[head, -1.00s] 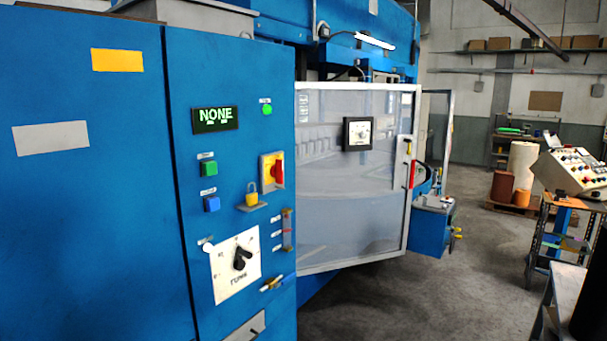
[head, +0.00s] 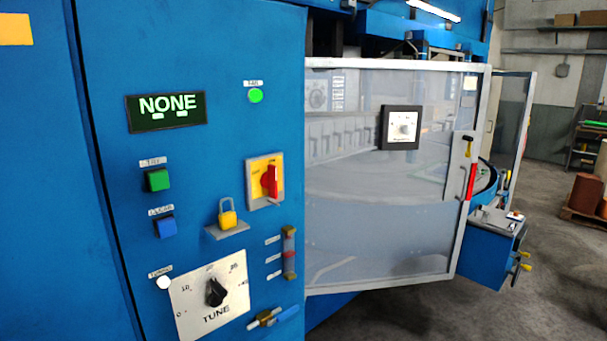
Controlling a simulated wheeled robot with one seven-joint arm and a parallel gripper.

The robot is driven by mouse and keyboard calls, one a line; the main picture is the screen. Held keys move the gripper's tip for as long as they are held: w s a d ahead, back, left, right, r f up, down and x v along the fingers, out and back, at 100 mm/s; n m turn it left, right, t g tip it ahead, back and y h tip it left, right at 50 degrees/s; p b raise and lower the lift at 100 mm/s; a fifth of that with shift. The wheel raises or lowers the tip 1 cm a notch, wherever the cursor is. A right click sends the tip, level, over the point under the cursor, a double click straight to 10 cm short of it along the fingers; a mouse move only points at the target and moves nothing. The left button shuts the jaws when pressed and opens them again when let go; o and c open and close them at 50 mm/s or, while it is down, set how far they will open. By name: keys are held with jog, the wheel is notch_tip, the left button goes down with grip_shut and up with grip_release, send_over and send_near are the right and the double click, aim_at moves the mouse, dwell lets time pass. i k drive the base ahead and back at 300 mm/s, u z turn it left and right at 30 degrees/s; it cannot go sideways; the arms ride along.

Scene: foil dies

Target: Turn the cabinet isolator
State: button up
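The cabinet isolator is a red rotary handle (head: 270,181) on a yellow plate (head: 252,172), on the right part of the blue cabinet front (head: 225,60). Its handle stands about upright. A yellow padlock (head: 227,217) rests on a small grey shelf (head: 228,231) below and left of the isolator, apart from it. My gripper is not in view.
The cabinet also has a display reading NONE (head: 166,110), a green button (head: 157,180), a blue button (head: 165,227) and a black TUNE knob (head: 215,292). A framed clear guard door (head: 370,220) projects right of the cabinet. Grey floor (head: 545,240) is open at right.

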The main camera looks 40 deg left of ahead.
aim_at(268, 180)
jog(key=u, duration=0.35)
jog(key=i, duration=1.3)
jog(key=u, duration=1.65)
jog(key=i, duration=0.7)
jog(key=u, duration=0.65)
